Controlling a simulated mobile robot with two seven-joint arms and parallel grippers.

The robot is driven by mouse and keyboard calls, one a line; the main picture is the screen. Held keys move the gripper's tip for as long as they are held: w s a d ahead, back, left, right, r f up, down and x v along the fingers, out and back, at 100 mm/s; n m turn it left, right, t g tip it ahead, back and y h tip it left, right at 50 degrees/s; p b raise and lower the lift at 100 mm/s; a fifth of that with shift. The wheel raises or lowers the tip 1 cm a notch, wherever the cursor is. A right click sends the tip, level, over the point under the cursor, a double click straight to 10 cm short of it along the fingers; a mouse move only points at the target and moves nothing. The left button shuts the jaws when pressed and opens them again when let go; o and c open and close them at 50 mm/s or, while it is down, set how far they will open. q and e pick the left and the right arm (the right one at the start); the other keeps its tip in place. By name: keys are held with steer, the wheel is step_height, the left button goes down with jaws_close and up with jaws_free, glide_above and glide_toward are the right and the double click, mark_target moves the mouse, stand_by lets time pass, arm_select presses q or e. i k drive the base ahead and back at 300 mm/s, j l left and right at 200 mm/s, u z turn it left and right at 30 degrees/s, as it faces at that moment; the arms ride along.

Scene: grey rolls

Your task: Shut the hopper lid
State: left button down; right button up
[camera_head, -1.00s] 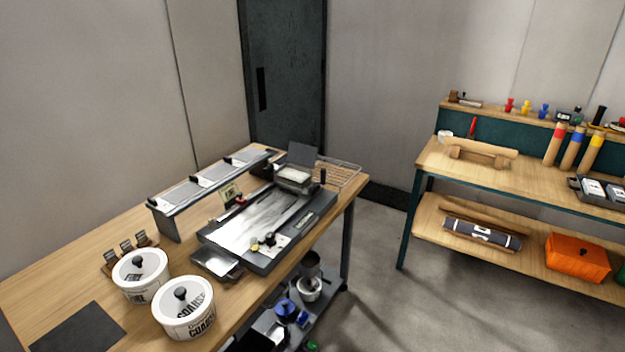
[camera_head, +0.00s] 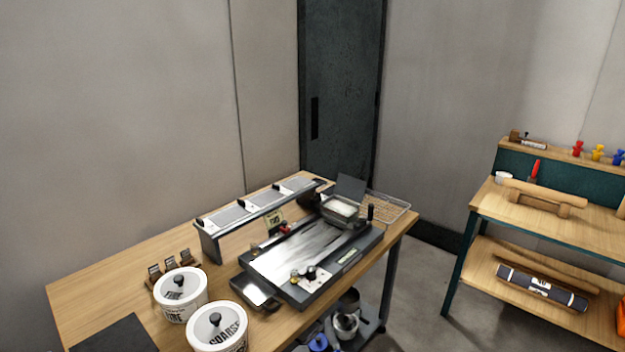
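The hopper (camera_head: 340,211) is a small open box at the far end of a dark flat machine (camera_head: 310,252) on the wooden bench. Pale material shows inside it. Its dark lid (camera_head: 351,189) stands raised at the back edge of the hopper, tilted up and open. Neither of my grippers is in the head view.
Two white tubs (camera_head: 181,294) with black knobs stand on the near part of the bench (camera_head: 110,284). A raised shelf (camera_head: 254,211) runs behind the machine, and a wire basket (camera_head: 388,205) sits beyond the hopper. A second bench (camera_head: 590,215) stands at right, with bare floor between.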

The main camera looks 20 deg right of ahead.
mark_target(350, 188)
steer(key=l+u, duration=0.55)
steer(key=l, duration=0.25)
steer(key=l+u, duration=0.3)
steer(key=l, duration=0.55)
steer(key=k+l, duration=0.1)
steer(key=l, duration=0.45)
steer(key=l+u, duration=0.1)
steer(key=l, duration=0.5)
steer(key=k+l, duration=0.15)
steer(key=l, duration=0.4)
steer(key=u, duration=0.05)
